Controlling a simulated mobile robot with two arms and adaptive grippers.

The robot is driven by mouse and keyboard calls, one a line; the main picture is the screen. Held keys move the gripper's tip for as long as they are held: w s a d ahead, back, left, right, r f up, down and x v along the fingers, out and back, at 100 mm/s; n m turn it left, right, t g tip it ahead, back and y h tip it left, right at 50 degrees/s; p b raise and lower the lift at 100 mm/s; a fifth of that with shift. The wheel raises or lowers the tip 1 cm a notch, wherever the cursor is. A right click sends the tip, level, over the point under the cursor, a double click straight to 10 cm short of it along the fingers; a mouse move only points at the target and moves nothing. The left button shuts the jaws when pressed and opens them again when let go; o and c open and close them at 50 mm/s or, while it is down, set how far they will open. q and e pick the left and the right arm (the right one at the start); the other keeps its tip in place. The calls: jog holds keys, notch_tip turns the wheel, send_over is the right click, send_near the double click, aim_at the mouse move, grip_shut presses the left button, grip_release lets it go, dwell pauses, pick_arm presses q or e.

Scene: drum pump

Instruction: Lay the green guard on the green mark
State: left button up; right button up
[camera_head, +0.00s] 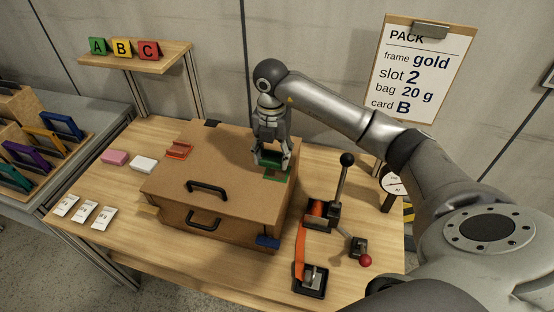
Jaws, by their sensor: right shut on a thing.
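My right gripper (271,162) is shut on the green guard (271,156), a small dark green piece between its fingertips. It is at the back right part of the top of the brown box (215,165). The green mark (277,175) shows on the box top just below and in front of the guard; the fingers and guard partly hide it. I cannot tell whether the guard touches the box top. My left gripper is not in view.
A lever tool (341,185) with orange strap (301,247) stands on the right. Pink (114,157) and white (143,164) blocks lie left.

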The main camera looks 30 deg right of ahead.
aim_at(277, 158)
jog(key=shift+d+f, duration=0.25)
jog(key=shift+f, duration=0.05)
jog(key=shift+d+f, duration=0.2)
jog(key=f+p, duration=0.2)
jog(key=f, duration=0.1)
jog(key=shift+d, duration=0.3)
jog(key=shift+f, duration=0.55)
jog(key=o, duration=0.9)
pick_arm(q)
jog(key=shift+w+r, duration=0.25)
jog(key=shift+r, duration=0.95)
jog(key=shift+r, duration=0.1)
pick_arm(e)
jog(key=shift+r, duration=0.1)
